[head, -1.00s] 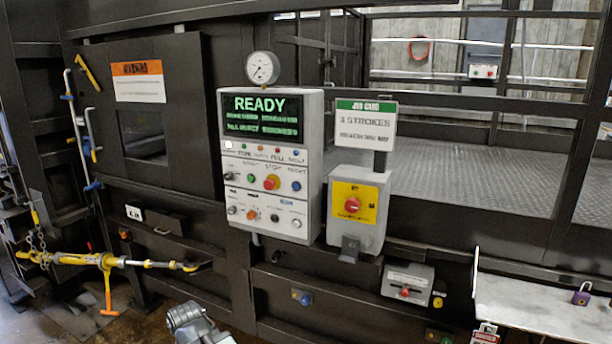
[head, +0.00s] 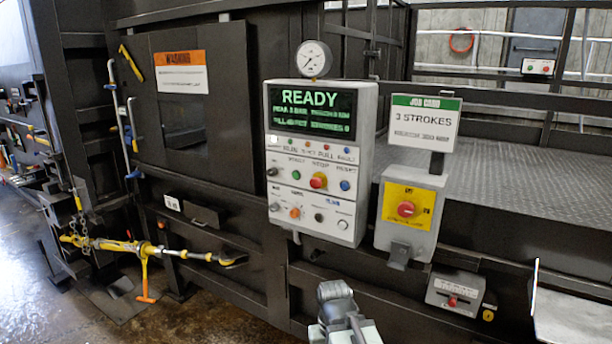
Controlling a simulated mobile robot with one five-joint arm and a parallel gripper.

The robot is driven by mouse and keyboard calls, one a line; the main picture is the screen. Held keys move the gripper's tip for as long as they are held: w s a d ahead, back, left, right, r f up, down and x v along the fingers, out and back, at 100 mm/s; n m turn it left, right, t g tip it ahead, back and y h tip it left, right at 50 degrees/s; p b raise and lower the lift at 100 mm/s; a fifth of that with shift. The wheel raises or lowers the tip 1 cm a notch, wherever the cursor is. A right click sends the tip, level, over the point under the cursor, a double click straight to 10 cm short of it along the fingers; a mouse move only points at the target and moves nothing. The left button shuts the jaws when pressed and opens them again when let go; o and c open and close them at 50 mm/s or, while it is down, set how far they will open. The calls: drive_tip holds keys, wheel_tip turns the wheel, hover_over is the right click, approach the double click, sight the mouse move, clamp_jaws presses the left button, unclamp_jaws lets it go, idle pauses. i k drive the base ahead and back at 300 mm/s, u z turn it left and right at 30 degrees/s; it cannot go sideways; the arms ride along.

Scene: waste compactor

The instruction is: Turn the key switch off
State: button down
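The control panel (head: 312,235) is a pale grey box on the dark compactor wall, its screen (head: 312,111) reading READY in green. Its left edge carries small dark knobs, an upper one (head: 272,171) and a lower one (head: 274,207); which is the key switch, and its setting, are too small to tell.
A grey box with a red knob on a yellow plate (head: 407,209) hangs right of the panel, under the job card (head: 423,128). A small grey box (head: 457,297) and a pale shelf (head: 570,318) are lower right. A yellow ratchet bar (head: 150,250) juts out at left.

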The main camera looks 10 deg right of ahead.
sight(273, 171)
drive_tip(key=u, duration=0.4)
drive_tip(key=k, duration=1.25)
drive_tip(key=u, duration=0.55)
drive_tip(key=i, duration=1.75)
drive_tip(key=u, duration=0.25)
